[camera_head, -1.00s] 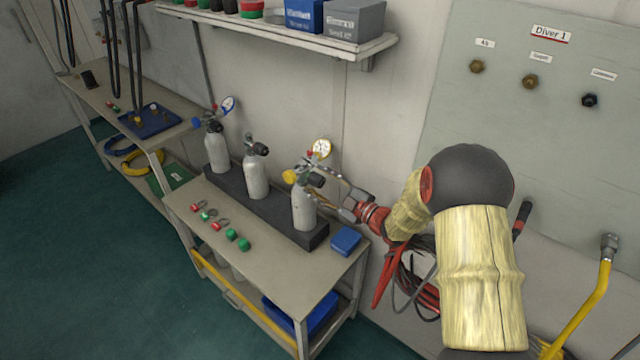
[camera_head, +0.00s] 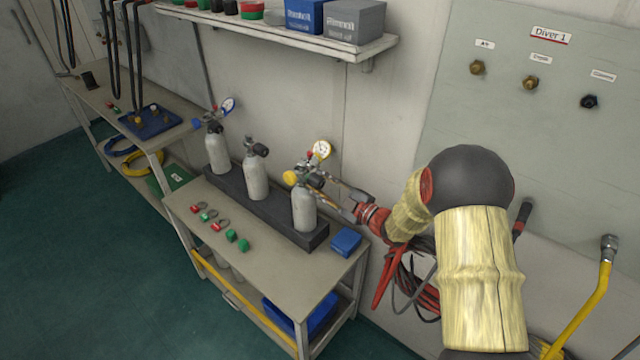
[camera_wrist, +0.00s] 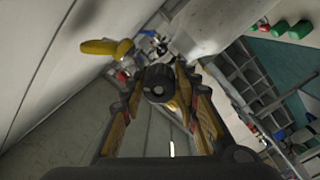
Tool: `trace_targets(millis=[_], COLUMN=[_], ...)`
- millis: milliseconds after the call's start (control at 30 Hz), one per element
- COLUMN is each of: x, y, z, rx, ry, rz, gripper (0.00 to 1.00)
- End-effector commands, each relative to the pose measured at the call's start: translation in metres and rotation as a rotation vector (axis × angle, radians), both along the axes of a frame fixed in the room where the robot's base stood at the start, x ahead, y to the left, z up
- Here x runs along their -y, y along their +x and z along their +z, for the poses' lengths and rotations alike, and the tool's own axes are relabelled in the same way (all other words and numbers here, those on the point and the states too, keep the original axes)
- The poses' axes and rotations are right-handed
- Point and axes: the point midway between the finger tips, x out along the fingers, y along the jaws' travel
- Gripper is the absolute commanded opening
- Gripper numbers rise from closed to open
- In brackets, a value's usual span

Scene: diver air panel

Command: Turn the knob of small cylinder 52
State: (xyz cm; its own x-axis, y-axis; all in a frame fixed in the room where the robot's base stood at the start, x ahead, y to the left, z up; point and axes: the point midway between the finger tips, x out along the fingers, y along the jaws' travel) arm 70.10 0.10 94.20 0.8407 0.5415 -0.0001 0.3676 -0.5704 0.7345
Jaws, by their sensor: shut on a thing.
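Three pale grey small cylinders stand in a row in the head view: left (camera_head: 217,153), middle (camera_head: 256,178) and right (camera_head: 304,209). I cannot read a number 52 on any of them. The right one has a valve with a black knob (camera_head: 316,180), a yellow knob (camera_head: 290,177) and a round gauge (camera_head: 321,150). My gripper (camera_head: 322,189) reaches it from the right, with its fingers shut on the black knob. In the wrist view the black knob (camera_wrist: 158,83) sits between the fingertips of my gripper (camera_wrist: 163,80). The fingers partly hide the valve.
The cylinders stand in a dark block (camera_head: 234,196) on a workbench (camera_head: 267,262). A blue box (camera_head: 346,241) lies beside the right cylinder. Red and green caps (camera_head: 231,235) lie in front. The wall is close behind, with a shelf (camera_head: 285,38) above and a Diver 1 panel (camera_head: 520,130) right.

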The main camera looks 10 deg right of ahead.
Motion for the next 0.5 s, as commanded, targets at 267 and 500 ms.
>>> trace_targets(millis=[267, 500], x=[-0.0003, -0.0006], y=[-0.0005, -0.0009], z=[0.0008, 0.0016], rx=[-0.058, -0.164], ry=[0.076, 0.219], rz=[0.000, 0.000], gripper=[0.05, 0.05])
